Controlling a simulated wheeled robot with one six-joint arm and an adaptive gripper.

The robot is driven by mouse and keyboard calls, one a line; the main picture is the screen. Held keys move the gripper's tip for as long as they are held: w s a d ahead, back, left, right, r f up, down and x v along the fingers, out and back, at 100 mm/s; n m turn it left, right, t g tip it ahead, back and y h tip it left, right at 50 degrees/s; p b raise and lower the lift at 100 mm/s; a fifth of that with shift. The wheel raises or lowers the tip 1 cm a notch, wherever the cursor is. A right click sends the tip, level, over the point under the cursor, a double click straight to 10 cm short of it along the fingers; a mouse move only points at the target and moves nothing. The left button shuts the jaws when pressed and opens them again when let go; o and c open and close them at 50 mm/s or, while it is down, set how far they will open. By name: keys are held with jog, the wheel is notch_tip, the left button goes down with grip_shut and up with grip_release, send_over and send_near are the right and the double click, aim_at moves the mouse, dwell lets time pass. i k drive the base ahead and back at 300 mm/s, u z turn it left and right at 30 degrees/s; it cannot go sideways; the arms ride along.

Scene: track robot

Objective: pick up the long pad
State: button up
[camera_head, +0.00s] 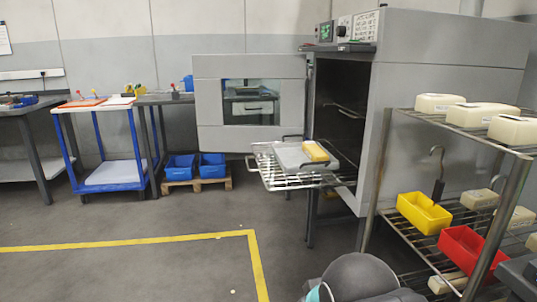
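Several cream pads lie on the wire rack at the right. On its top shelf are a left pad (438,103), a longer-looking middle pad (481,114) and a right pad (513,130) cut by the picture edge. Smaller cream blocks (479,199) lie on the middle shelf, and another (446,283) lies low down. A yellow block (315,151) sits on a grey plate (291,156) on the oven's pulled-out wire shelf. I cannot tell for certain which one is the long pad. My gripper's fingers do not show; only a rounded dark part of my arm shows at bottom centre.
The grey oven (440,55) stands with its door (222,95) open and its wire shelf (275,176) sticking out. A yellow bin (424,213) and a red bin (466,252) are on the wire rack (391,222). A blue cart (70,143) stands left. The middle floor is clear.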

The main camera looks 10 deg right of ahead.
aim_at(314, 153)
jog(key=u, duration=0.95)
jog(key=i, duration=2.25)
jog(key=z, duration=2.85)
